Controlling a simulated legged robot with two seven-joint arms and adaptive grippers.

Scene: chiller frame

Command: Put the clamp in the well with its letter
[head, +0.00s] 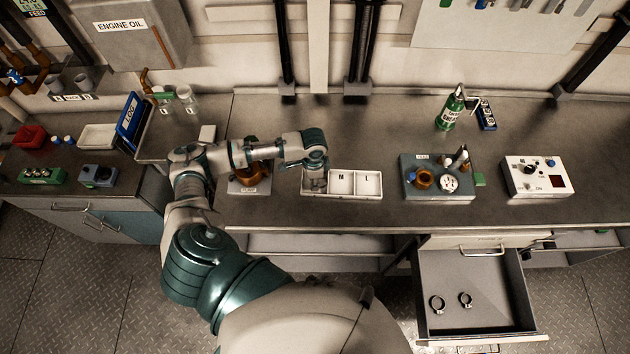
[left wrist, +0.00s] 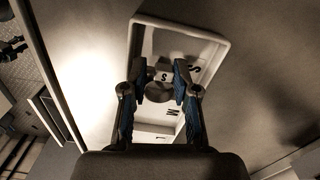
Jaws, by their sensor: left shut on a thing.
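My left gripper (head: 316,178) is over the left well of a white three-well tray (head: 368,187). In the head view the wells marked M and L show, and my gripper partly covers the left one. In the left wrist view my left gripper (left wrist: 157,84) is shut on a small clamp (left wrist: 163,77) with a pale tag marked S. The clamp appears over or within the well marked S (left wrist: 195,68); its height above the well floor is unclear. Two ring clamps, at left (head: 437,304) and right (head: 465,299), lie in the open drawer (head: 485,318). My right gripper is not in view.
Right of the tray stand a grey fixture box (head: 415,188) and a white control box (head: 519,186). A green bottle (head: 451,108) stands behind. A copper-coloured part (head: 250,175) is left of the tray. The bench behind the tray is clear.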

